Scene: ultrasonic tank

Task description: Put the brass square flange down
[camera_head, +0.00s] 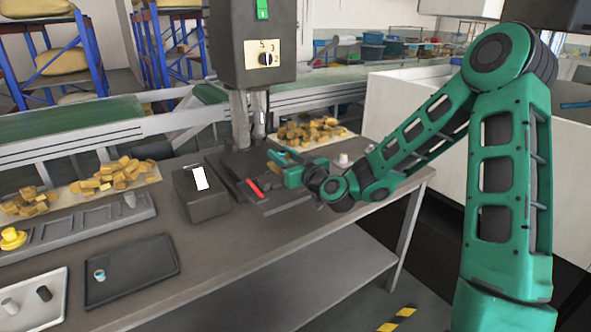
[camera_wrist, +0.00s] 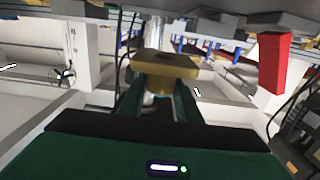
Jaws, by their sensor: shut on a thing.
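In the camera_head view my gripper (camera_head: 282,168) is over the dark machine base (camera_head: 262,182), beside the machine column.
A black box with a white label (camera_head: 201,190) stands left of the machine. A dark tray (camera_head: 150,288) holds a small cup; a white tray (camera_head: 62,305) holds small cylinders. Brass parts (camera_head: 120,175) lie behind. A red part (camera_wrist: 272,62) hangs right in the wrist view.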

